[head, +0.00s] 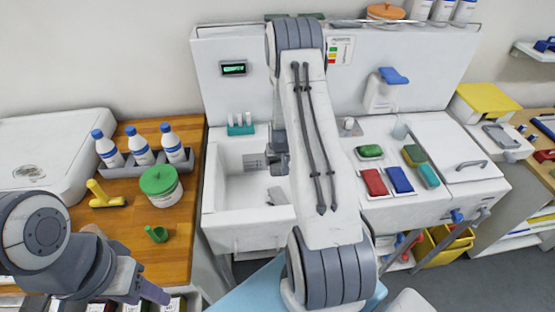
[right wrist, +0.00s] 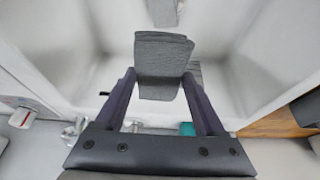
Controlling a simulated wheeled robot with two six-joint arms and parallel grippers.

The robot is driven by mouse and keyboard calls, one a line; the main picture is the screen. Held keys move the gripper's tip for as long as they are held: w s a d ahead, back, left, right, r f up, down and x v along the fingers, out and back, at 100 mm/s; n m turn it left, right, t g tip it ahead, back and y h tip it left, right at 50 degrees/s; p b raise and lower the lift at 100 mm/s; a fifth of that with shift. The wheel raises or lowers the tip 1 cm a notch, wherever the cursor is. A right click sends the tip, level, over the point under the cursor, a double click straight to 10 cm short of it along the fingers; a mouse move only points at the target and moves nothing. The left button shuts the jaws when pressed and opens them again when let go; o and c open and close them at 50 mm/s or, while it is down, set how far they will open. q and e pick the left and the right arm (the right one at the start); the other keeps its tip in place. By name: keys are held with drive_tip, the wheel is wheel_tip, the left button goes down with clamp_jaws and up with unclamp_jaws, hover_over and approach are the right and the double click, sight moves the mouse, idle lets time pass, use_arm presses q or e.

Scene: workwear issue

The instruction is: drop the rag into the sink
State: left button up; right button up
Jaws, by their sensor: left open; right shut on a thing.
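The rag (right wrist: 162,62) is a grey folded cloth held between the dark fingers of my right gripper (right wrist: 160,84). In the head view, the rag (head: 278,196) shows as a small grey patch inside the sink outline, partly hidden by my right arm. The white sink (head: 225,218) stands in the middle, and my right gripper (head: 279,165) is over its right part. The wrist view shows the white basin around and below the rag. My left gripper (head: 140,292) is open and empty at the lower left, by the wooden counter.
The wooden counter (head: 180,220) at the left carries a green-lidded tub (head: 160,186), several blue-capped bottles and a yellow tool (head: 103,195). Red and blue pads (head: 400,180) lie on the white surface right of the sink. Teal items (head: 240,127) stand at the sink's back edge.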

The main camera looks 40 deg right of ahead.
sight(278, 168)
drive_tip(key=o, duration=1.3)
drive_tip(key=shift+o, duration=0.2)
drive_tip(key=shift+r, duration=0.15)
drive_tip(key=shift+s+a+r, duration=0.1)
drive_tip(key=shift+r, duration=0.15)
drive_tip(key=b+v, duration=0.1)
drive_tip(key=v, duration=0.3)
drive_tip(key=shift+r, duration=0.1)
drive_tip(key=p+v, duration=0.1)
drive_tip(key=v, duration=0.4)
drive_tip(key=shift+s+r+p, duration=0.2)
drive_tip(key=shift+r+p, duration=0.05)
drive_tip(key=shift+p, duration=0.05)
drive_tip(key=shift+a, duration=0.15)
